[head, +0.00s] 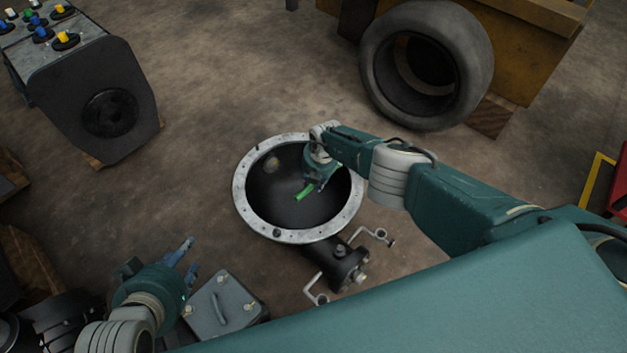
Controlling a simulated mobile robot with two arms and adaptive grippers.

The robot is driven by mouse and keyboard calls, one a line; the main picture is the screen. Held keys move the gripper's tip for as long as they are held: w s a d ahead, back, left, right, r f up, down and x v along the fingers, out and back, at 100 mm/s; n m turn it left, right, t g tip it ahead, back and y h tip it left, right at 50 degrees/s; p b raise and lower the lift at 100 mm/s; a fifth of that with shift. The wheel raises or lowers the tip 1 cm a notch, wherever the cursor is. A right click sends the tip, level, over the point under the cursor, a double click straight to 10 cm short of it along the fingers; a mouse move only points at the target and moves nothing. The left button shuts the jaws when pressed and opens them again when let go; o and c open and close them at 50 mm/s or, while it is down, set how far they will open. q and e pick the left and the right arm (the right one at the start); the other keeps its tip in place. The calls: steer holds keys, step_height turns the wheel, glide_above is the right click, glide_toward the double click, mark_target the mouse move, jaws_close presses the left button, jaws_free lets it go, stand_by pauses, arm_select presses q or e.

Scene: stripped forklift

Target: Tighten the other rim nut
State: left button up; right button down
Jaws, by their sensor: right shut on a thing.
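A round black housing with a pale metal rim (247,212) lies on the floor in the middle of the head view. Small holes run around the rim. A small dark piece, perhaps a rim nut (276,233), sits on its near edge. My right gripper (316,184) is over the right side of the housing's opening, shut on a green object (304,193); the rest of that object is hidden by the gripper. My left gripper (187,260) is at the lower left, its fingers apart and empty, away from the rim.
A grey box with a handle (222,308) stands beside my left gripper. A black fitting with bent metal handles (342,262) joins the housing's near side. A large tyre (470,60) stands behind, and a panel with coloured knobs (75,75) is at upper left. Floor left of the housing is clear.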

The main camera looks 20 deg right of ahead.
arm_select(q)
steer(key=shift+s, duration=0.15)
arm_select(e)
steer(key=shift+w+d, duration=0.1)
steer(key=shift+d, duration=0.4)
steer(key=shift+r, duration=0.2)
steer(key=shift+w+a+r+p, duration=0.15)
steer(key=shift+r+p, duration=0.25)
steer(key=shift+p, duration=0.15)
steer(key=shift+r, duration=0.3)
steer(key=shift+a+r+p, duration=0.25)
steer(key=shift+r+p, duration=0.5)
steer(key=shift+p, duration=0.35)
steer(key=shift+s+r+p, duration=0.2)
steer(key=shift+r+p, duration=0.55)
steer(key=shift+p, duration=0.05)
steer(key=shift+r, duration=0.15)
arm_select(q)
steer(key=s+a+f+g+y, duration=0.1)
steer(key=s+a+f+g, duration=0.2)
steer(key=s, duration=0.6)
step_height(320, 180, down, 4)
steer(key=shift+s+r+g, duration=0.2)
steer(key=shift+s+g, duration=0.1)
steer(key=shift+g, duration=0.8)
